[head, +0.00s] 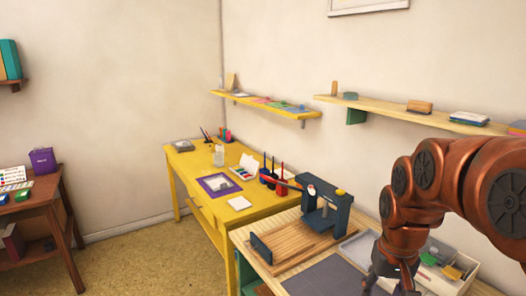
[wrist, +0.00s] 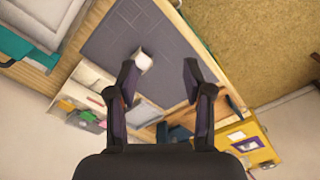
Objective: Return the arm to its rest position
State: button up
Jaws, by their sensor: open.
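My copper-coloured arm (head: 432,185) reaches in from the right in the head view, bent downward. My gripper (head: 388,287) hangs low over the wooden bench, its tips at or past the lower picture edge. In the wrist view my gripper (wrist: 158,72) has its two dark fingers apart, with nothing held between them. A dark grey mat (wrist: 120,30) lies on the bench beyond the fingers. A small white object (wrist: 144,61) shows on the mat near the left finger; I cannot tell what it is.
The bench (head: 298,222) carries a dark blue press (head: 327,210) and a wooden slatted board (head: 295,242). A compartmented tray (head: 440,268) lies close right of my gripper. A yellow table (head: 190,160) stands beyond. Wall shelves (head: 380,105) hang above. Floor at left is clear.

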jog(key=s+a+f+g+p, duration=0.1)
jog(key=s+a+f, duration=0.1)
jog(key=s, duration=0.8)
jog(key=s+a+f+n+g+p, duration=0.1)
jog(key=s+a+f, duration=0.1)
jog(key=s, duration=0.8)
jog(key=shift+s+a+n, duration=0.3)
jog(key=shift+a, duration=0.45)
